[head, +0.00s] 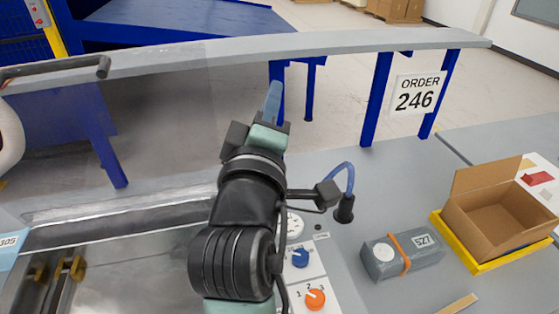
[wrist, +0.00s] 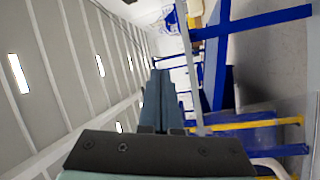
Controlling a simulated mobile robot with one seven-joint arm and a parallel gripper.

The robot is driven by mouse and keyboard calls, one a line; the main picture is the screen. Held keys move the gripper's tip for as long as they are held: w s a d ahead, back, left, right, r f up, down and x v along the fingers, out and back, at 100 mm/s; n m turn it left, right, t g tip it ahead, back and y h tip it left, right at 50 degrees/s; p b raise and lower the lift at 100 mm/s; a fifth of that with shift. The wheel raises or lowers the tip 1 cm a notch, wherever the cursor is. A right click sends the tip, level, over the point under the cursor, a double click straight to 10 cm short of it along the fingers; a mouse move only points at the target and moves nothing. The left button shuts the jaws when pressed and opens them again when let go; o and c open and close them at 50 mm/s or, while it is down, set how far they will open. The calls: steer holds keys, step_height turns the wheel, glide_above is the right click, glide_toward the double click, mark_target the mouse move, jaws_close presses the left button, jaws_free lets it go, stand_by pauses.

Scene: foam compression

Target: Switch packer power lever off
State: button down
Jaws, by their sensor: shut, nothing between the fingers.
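My gripper (head: 272,101) is raised over the bench in the middle of the head view, its fingers pointing up and away. In the wrist view the fingers (wrist: 160,92) are together, with nothing between them. A white control panel (head: 319,279) lies below and partly behind my arm. It carries a blue knob (head: 301,258), an orange knob (head: 315,299) marked 1, 2, 3, and a round dial (head: 294,226) partly hidden by the arm. I cannot tell which control is the power lever, or its setting. My gripper is apart from the panel.
A black-ended bar handle (head: 103,67) is at upper left. A grey shelf (head: 330,42) on blue posts crosses behind my gripper.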

step_height(320, 180, down, 26)
steer(key=s+a+n+g+h+p, duration=0.2)
steer(key=n+g+p, duration=0.2)
steer(key=n, duration=1.2)
steer(key=g, duration=0.3)
steer(key=shift+s+a+r, duration=0.15)
steer(key=shift+a+r, duration=0.05)
steer(key=shift+a, duration=0.2)
steer(key=x, duration=1)
steer(key=shift+f, duration=0.1)
steer(key=shift+p, duration=0.45)
steer(key=shift+r+g+p, duration=0.3)
steer(key=shift+r+p, duration=0.05)
steer(key=shift+p, duration=0.05)
